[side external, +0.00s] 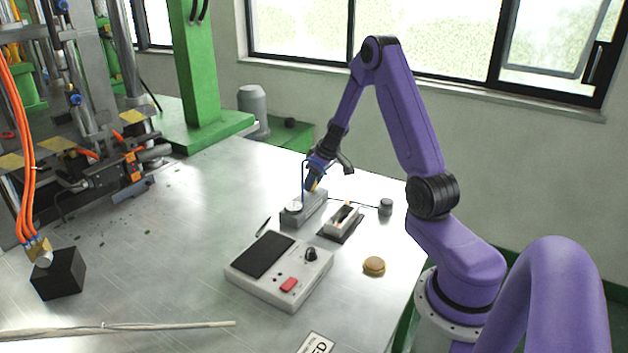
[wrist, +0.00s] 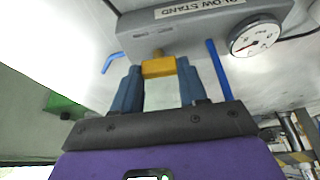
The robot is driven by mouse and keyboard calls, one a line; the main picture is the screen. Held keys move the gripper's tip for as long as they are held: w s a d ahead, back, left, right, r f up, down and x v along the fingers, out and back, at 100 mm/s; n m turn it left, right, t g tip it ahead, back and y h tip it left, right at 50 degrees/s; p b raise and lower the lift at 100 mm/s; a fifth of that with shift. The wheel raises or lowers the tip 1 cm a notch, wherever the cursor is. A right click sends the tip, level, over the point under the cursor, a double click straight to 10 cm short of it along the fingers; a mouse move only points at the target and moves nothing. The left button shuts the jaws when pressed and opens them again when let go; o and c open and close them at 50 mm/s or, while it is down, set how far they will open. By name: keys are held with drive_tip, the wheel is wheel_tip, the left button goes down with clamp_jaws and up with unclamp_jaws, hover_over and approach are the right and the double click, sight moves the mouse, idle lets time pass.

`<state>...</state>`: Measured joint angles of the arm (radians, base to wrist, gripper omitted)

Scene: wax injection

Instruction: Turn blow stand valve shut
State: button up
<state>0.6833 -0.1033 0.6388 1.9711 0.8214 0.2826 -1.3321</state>
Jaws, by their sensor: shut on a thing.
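The blow stand (wrist: 190,32) is a grey block lettered "BLOW STAND"; it also stands on the metal table in the side view (side external: 317,205). Its yellow valve handle (wrist: 158,68) sticks out from the block's near face in the wrist view. My gripper (wrist: 158,76) has one blue finger at each end of the handle and is shut on it. In the side view my gripper (side external: 314,180) reaches down at the far end of the stand, with a bit of yellow showing. A round white gauge (wrist: 255,37) sits on the block. How far the valve is turned is unclear.
A blue upright tube (wrist: 218,70) rises close beside my right finger. A control box (side external: 280,270), a small tray (side external: 342,220), a grey cylinder (side external: 386,207) and a tan disc (side external: 374,266) stand nearby. The left middle of the table is mostly clear.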

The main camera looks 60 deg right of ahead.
drive_tip(key=o, duration=1.1)
drive_tip(key=shift+c, duration=0.2)
drive_tip(key=shift+r, duration=0.1)
drive_tip(key=v, duration=1.7)
drive_tip(key=shift+s, duration=0.15)
drive_tip(key=s+a+n+g+y, duration=0.1)
drive_tip(key=s+a+n, duration=0.15)
drive_tip(key=a, duration=0.95)
drive_tip(key=s+a+n+g+y, duration=0.1)
drive_tip(key=a+n, duration=0.2)
drive_tip(key=a, duration=0.9)
drive_tip(key=s+a+f+n+g, duration=0.1)
drive_tip(key=s+a+n, duration=0.2)
drive_tip(key=s, duration=0.7)
drive_tip(key=s+a+f+n+g+h, duration=0.1)
drive_tip(key=s+a+n, duration=0.3)
drive_tip(key=s, duration=0.7)
drive_tip(key=shift+a+f+h, duration=0.25)
drive_tip(key=shift+a+h, duration=0.05)
drive_tip(key=shift+a, duration=0.85)
